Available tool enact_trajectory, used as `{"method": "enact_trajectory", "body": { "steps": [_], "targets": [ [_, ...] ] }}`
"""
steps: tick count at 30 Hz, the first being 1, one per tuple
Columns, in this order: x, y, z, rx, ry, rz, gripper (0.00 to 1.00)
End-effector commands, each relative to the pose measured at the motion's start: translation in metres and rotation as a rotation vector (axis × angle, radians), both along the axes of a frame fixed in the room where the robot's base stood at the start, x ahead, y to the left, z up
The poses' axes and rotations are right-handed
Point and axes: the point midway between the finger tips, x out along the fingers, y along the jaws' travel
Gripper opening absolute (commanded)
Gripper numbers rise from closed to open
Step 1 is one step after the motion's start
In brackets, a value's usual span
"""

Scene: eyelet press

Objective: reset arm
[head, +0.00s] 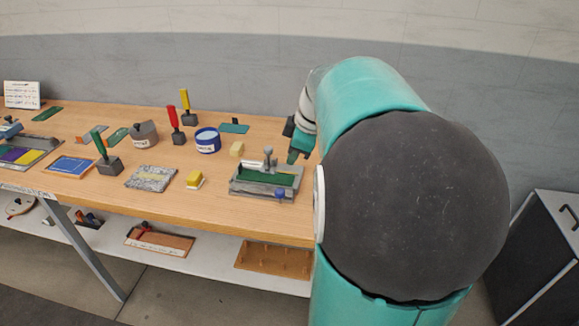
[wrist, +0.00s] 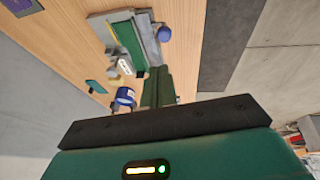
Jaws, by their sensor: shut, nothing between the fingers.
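My gripper (head: 293,158) hangs at the far right part of the wooden bench, beyond the grey press-like fixture, partly hidden behind my own arm in the head view. Its green fingers also show in the wrist view (wrist: 159,88), closed together with nothing between them. The grey fixture (head: 262,190) has a green strip, an upright knob and a blue ball on its front. It also shows in the wrist view (wrist: 128,38), ahead of the fingertips. I cannot tell the exact gap between fingers and fixture. My arm hides the right end of the bench.
A shelf below holds a pegged wooden board (head: 273,261). A dark cabinet (head: 540,260) stands right.

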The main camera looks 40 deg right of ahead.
Motion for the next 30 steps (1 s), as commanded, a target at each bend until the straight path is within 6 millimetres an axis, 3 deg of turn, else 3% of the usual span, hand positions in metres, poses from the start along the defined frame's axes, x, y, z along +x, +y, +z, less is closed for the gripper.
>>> {"method": "enact_trajectory", "body": {
  "steps": [6,17,20,25,30],
  "targets": [
    [-0.009,0.0,0.023,-0.001,-0.001,0.002,0.0],
    [-0.012,0.005,0.025,0.001,0.002,-0.005,0.0],
    [-0.012,0.029,0.028,0.005,0.009,-0.041,0.0],
    [-0.024,0.105,0.032,0.021,0.02,-0.179,0.0],
    [-0.052,0.178,0.027,0.057,-0.001,-0.347,0.0]
  ]
}}
